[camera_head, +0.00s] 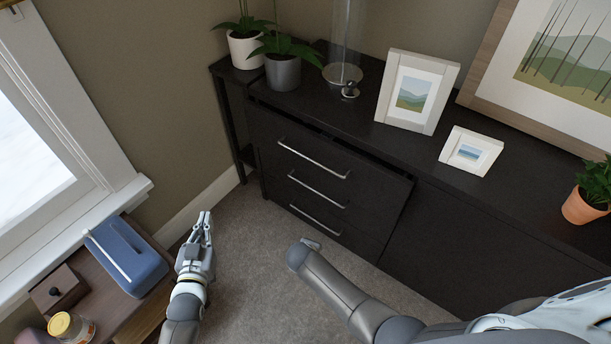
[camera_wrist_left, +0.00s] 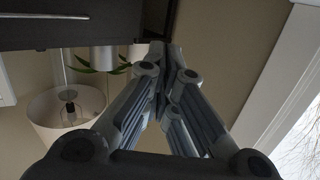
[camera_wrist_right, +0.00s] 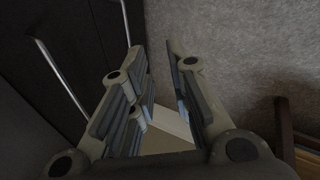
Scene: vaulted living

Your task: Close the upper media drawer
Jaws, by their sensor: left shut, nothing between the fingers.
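The dark cabinet (camera_head: 440,215) has three stacked drawers with silver bar handles. The upper drawer (camera_head: 270,135) stands out a little, with a dark gap between its front's top edge and the cabinet top. Its handle (camera_head: 313,158) is clear of both grippers. The two lower drawers look flush. My left gripper (camera_head: 205,222) is shut and empty, left of the cabinet above the carpet; its fingertips meet in the left wrist view (camera_wrist_left: 165,50). My right gripper is mostly hidden by its arm in the head view; in the right wrist view (camera_wrist_right: 158,58) it is open and empty, beside drawer fronts.
Potted plants (camera_head: 283,73), a glass lamp (camera_head: 343,72) and picture frames (camera_head: 417,92) stand on or beside the cabinet top. A small wooden table (camera_head: 140,322) with a blue box (camera_head: 130,262) is at the lower left, by the window. Carpet (camera_head: 245,240) lies open between.

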